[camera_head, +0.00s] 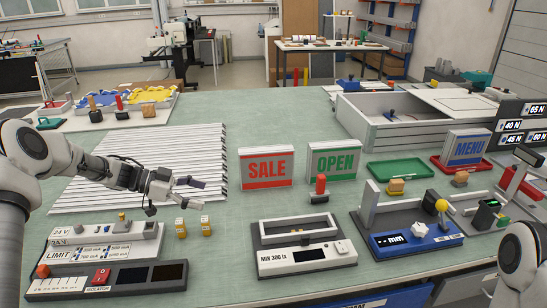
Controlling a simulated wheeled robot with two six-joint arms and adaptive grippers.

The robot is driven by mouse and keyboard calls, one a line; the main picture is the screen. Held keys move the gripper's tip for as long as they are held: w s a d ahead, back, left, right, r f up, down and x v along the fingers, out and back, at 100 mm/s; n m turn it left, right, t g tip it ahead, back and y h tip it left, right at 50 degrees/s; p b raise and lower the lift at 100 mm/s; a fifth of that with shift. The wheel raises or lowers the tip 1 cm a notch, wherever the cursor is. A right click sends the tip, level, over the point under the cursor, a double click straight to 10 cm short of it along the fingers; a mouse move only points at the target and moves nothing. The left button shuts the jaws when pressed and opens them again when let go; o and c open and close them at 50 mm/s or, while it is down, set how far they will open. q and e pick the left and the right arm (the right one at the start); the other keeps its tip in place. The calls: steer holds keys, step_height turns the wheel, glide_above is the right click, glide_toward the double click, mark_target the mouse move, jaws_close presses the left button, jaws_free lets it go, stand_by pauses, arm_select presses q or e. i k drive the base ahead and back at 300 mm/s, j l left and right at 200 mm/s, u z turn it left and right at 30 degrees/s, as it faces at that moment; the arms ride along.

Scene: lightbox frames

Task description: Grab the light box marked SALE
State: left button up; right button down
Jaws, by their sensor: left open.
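The light box marked SALE (267,168) stands upright near the middle of the green table. The OPEN light box (334,160), grey and green, stands just right of the SALE box. The MENU light box (466,148), with blue letters, stands further right. My right arm shows only in part at the lower right corner, and its gripper is out of view.
A lux meter fixture (306,258) lies in front of the boxes, with a red-knobbed piece (320,188) behind it. Two small yellow blocks (206,225) stand below my left gripper. A white slatted panel (150,160) lies behind it. A blue-based tester (415,238) stands at right.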

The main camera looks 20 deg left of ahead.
mark_target(268, 166)
steer(key=i, duration=1)
